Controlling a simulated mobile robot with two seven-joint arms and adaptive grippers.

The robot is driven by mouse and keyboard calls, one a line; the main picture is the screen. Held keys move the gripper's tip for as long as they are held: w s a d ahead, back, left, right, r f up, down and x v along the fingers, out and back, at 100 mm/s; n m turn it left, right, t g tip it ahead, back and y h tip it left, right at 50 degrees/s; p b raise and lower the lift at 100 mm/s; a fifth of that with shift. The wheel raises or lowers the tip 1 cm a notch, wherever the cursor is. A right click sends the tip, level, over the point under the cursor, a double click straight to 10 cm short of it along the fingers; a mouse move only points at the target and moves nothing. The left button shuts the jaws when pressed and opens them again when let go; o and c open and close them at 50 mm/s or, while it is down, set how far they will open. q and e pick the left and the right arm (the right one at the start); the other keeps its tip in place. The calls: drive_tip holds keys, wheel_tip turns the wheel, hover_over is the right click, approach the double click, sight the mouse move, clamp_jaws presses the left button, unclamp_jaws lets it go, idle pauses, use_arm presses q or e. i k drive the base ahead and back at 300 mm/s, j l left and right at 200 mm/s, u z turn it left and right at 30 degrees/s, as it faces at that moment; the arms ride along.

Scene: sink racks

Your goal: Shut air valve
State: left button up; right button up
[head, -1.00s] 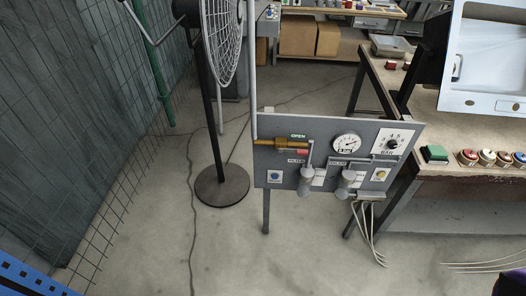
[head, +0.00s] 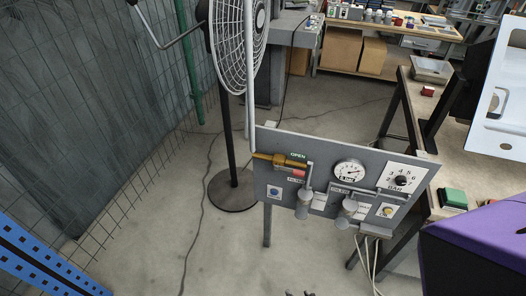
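A grey air panel (head: 330,208) stands on a post in the middle of the head view. A brass valve (head: 282,161) is at its upper left, with its yellow lever lying roughly along the pipe. A green "OPEN" label (head: 299,156) is just above it and a red label (head: 298,173) just below. No gripper is near the valve. Small dark tips (head: 301,293) poke in at the bottom edge, perhaps of my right gripper; too little shows to tell its state. My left gripper is not in view.
The panel also carries a pressure gauge (head: 350,172), a dial (head: 401,179) and two grey filter units. A pedestal fan (head: 236,192) stands close behind its left side. A workbench is at right, partly covered by a large purple part. The floor before the panel is clear.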

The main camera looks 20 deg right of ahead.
sight(297, 173)
drive_tip(key=l+u, duration=0.15)
drive_tip(key=l, duration=0.2)
drive_tip(key=k+l+u, duration=0.15)
drive_tip(key=l, duration=0.2)
drive_tip(key=k+l+u, duration=0.15)
drive_tip(key=l, duration=0.2)
drive_tip(key=k+l, duration=0.1)
drive_tip(key=l, duration=0.25)
drive_tip(key=k+l, duration=0.15)
drive_tip(key=l, duration=0.2)
drive_tip(key=k+l+u, duration=0.1)
drive_tip(key=l, duration=0.25)
